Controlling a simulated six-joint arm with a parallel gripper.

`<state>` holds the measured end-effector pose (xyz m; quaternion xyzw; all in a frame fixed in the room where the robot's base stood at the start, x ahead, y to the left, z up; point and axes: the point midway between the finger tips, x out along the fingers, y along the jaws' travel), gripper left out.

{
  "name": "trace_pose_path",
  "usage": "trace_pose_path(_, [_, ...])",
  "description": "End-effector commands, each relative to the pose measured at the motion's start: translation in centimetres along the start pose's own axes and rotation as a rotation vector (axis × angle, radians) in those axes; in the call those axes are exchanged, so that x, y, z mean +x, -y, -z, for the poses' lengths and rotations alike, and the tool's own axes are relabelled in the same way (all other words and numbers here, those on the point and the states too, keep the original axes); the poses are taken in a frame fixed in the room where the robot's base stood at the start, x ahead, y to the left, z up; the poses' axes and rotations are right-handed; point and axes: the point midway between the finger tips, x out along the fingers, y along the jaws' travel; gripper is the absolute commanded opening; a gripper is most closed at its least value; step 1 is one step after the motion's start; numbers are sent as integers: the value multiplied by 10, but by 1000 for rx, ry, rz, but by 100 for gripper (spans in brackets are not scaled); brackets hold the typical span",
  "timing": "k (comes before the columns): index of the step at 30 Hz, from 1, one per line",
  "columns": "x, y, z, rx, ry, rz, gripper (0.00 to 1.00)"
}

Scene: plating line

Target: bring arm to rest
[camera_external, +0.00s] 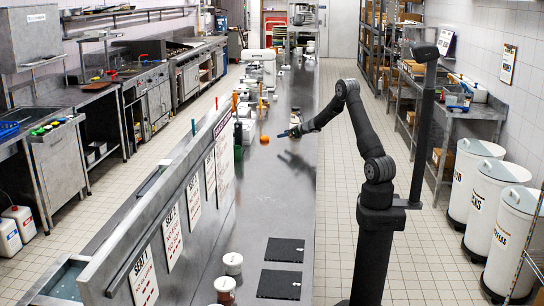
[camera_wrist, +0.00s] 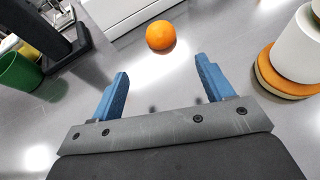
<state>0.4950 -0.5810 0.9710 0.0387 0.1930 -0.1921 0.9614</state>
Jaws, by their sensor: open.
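My gripper (camera_wrist: 160,92) is open and empty in the wrist view, its two blue fingers wide apart with bare metal counter between them. In the external view my gripper (camera_external: 285,134) hangs over the long steel counter (camera_external: 240,225), reaching in from the right. My arm is bent at the elbow, with its upright column at the right of the counter. An orange ball-shaped thing (camera_wrist: 160,35) lies on the counter beyond the fingertips, apart from them. It also shows small in the external view (camera_external: 264,139).
A green cup (camera_wrist: 18,72) stands left in the wrist view. A white cylinder (camera_wrist: 297,48) on an orange-rimmed round base is at the right. Two dark mats (camera_external: 285,250) and lidded jars (camera_external: 232,263) lie on the near counter. White bins (camera_external: 497,205) stand right. The counter's middle is clear.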

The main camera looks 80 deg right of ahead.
Motion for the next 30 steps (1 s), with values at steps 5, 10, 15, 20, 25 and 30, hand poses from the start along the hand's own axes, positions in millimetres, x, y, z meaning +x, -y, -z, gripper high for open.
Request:
trace_pose_path(5, [28,0,1,0,-1,-1,73])
trace_pose_path(10, [59,-1,1,-1,-2,-1,73])
trace_pose_path(15, [88,0,1,-1,-2,-1,73])
trace_pose_path(20, [114,0,1,0,-2,-1,73])
trace_pose_path(25, [108,1,-23,-3,3,2,73])
trace_pose_path(30, [87,10,-41,1,0,3,73])
